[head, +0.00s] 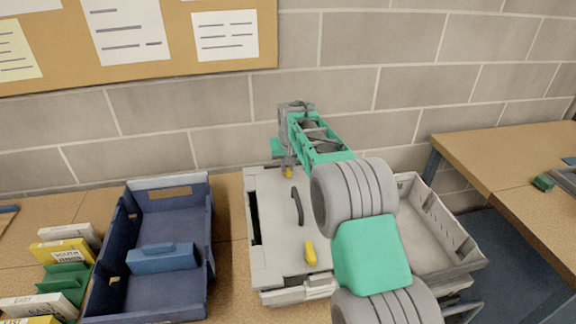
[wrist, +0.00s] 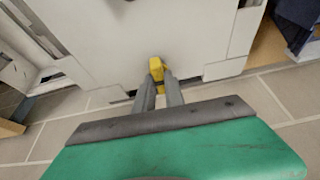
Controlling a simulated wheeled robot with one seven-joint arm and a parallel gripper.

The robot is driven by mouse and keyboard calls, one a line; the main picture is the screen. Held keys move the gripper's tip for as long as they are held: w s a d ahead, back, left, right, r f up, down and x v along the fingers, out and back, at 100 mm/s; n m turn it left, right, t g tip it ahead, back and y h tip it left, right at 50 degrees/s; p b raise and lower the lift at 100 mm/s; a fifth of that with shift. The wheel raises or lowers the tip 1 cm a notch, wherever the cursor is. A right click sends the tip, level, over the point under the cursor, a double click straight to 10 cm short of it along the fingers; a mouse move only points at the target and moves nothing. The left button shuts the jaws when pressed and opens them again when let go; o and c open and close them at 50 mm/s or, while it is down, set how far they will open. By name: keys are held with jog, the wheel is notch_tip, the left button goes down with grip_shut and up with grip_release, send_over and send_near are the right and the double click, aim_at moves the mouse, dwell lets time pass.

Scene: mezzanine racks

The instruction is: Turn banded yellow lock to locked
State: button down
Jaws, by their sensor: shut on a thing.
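A pale grey case lid (head: 275,240) lies on the table with a dark handle (head: 297,205) in its middle. One yellow lock (head: 287,172) is at its far edge, partly hidden by my gripper (head: 286,163). In the wrist view my gripper (wrist: 161,88) is shut on this yellow lock (wrist: 156,67), with its two grey fingers on either side. A second yellow lock (head: 310,253) sits near the front edge of the lid, apart from my gripper. I cannot make out a band on either lock.
A blue bin (head: 107,230) with a blue block (head: 162,257) stands to the left. A grey open tray (head: 437,225) lies to the right, partly behind my arm. A block wall (head: 200,120) rises close behind. Another table (head: 510,160) stands at right.

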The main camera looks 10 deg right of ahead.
jog(key=c, duration=1.4)
grip_release()
jog(key=b+v, duration=0.1)
jog(key=v, duration=0.6)
jog(key=shift+s+r, duration=0.2)
jog(key=shift+r, duration=0.15)
